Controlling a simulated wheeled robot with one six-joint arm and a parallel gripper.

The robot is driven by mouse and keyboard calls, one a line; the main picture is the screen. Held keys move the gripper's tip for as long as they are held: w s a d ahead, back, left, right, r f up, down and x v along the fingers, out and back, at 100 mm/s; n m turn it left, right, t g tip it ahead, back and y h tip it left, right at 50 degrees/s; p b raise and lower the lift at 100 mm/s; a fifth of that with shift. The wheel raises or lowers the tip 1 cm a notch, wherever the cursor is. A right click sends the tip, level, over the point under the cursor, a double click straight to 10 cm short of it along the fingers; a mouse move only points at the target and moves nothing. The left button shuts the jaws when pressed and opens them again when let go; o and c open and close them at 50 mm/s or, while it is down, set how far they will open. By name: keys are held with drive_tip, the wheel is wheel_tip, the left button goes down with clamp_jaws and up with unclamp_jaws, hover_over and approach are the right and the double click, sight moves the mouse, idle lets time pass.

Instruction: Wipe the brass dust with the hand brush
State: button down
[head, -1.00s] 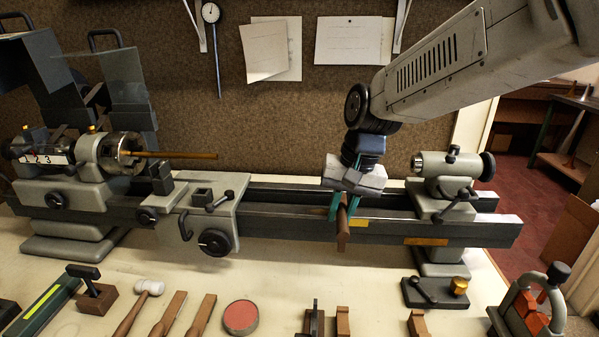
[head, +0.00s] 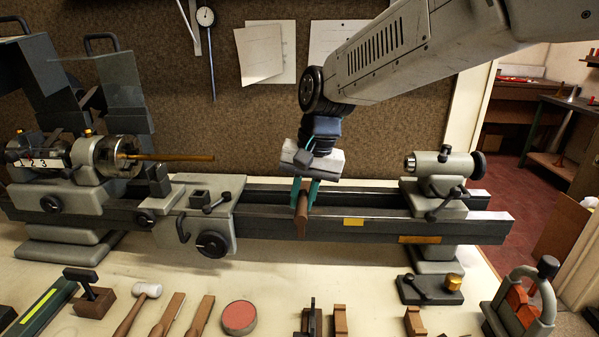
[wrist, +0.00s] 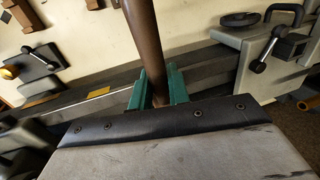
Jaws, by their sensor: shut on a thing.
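My gripper (head: 304,198) is shut on a brown wooden piece that looks like the hand brush (head: 302,224). It holds this over the middle of the lathe bed (head: 270,212), between the carriage and the tailstock. In the wrist view, the green fingers of my gripper (wrist: 158,88) clasp the long brown brush handle (wrist: 146,42). The bristles are not clearly visible. I cannot tell whether the brush touches the bed.
The carriage (head: 205,222) is left of my gripper, and the chuck holds a thin brass rod (head: 175,157). The tailstock (head: 440,172) stands to the right. A mallet (head: 140,300), a red round pad (head: 239,317), wooden blocks and a clamp (head: 525,305) line the front bench.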

drive_tip(key=shift+r, duration=2.65)
